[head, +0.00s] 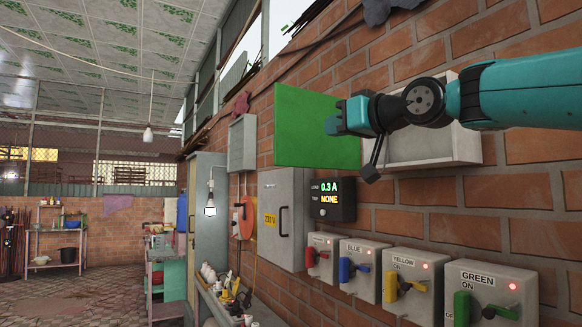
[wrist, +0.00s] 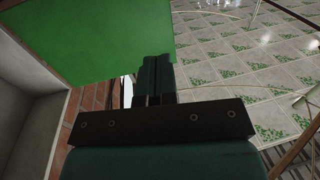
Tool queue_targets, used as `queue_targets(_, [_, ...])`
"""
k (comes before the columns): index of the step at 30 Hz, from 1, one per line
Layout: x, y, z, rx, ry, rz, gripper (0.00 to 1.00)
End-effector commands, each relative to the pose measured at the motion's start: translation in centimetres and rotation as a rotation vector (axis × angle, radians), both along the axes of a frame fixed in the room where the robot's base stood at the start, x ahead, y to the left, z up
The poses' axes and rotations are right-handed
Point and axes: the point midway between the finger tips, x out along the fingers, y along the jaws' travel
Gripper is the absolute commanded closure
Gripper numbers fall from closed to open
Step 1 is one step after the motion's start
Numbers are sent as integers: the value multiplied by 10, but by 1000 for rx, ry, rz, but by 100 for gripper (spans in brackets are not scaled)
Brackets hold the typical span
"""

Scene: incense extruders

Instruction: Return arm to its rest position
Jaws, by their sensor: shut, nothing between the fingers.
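My arm reaches in from the right in the head view. My gripper (head: 333,124) is shut and empty, in front of or beside a flat green panel (head: 300,130); I cannot tell whether they touch. In the wrist view my gripper (wrist: 155,62) shows two dark fingers together, and the green panel (wrist: 95,40) fills the upper left. The panel stands out beside a pale wall box (head: 440,150), like an open door. The box is partly hidden behind my arm, and its pale side shows at the left of the wrist view (wrist: 30,110).
Below are switch boxes with red (head: 314,257), blue (head: 347,268), yellow (head: 400,282) and green (head: 463,308) handles. A black display (head: 332,199) reads 0.3 A and NONE. A grey cabinet (head: 282,218) hangs left of it. The room at left is open.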

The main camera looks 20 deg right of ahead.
Motion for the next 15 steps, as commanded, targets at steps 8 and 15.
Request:
queue_targets(8, [-1,8,-11,2,34,14,100])
queue_targets(15, [-24,69,-137,-33,393,126,100])
